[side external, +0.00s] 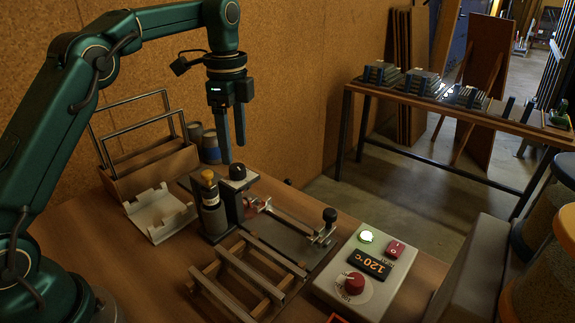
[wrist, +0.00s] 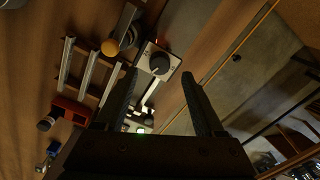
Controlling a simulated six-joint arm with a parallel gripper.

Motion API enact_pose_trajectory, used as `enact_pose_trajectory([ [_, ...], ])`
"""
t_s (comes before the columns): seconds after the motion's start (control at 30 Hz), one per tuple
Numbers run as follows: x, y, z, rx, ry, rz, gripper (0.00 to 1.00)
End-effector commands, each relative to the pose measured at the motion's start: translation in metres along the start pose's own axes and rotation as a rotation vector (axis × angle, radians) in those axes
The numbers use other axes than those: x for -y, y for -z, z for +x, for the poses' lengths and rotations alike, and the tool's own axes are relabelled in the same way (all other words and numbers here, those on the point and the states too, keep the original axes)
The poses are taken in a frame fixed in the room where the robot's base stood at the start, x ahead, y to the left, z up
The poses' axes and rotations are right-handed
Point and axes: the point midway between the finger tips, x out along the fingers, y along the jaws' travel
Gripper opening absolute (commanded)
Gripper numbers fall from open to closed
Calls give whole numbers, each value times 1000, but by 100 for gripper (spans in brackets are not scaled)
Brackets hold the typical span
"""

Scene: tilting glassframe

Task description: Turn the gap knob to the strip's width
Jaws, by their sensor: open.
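The black gap knob (side external: 237,171) sits on top of a dark upright block at the left end of the bench fixture (side external: 285,230). In the wrist view the round knob (wrist: 159,64) shows on a pale square plate, ahead of and between the fingers. My gripper (side external: 234,152) points down just above the knob, apart from it. Its two fingers are spread and empty, as the wrist view (wrist: 158,76) also shows. Metal strips lie across a wooden rack (side external: 205,283) in front of the fixture. I cannot tell which strip the task means.
A yellow-topped cylinder (side external: 209,203) stands close left of the knob. A control box (side external: 335,297) with a lit green lamp, red switch, red knob and a display reading 120°C is at the right. A white cradle (side external: 160,213) and a wooden carrier (side external: 150,172) stand behind left.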

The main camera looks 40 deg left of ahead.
Motion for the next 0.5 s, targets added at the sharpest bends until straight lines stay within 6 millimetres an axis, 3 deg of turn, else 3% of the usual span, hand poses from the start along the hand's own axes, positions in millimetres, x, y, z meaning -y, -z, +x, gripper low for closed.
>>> enact_pose_trajectory([
  [0.5,-1,1,44,-1,2,0,71],
])
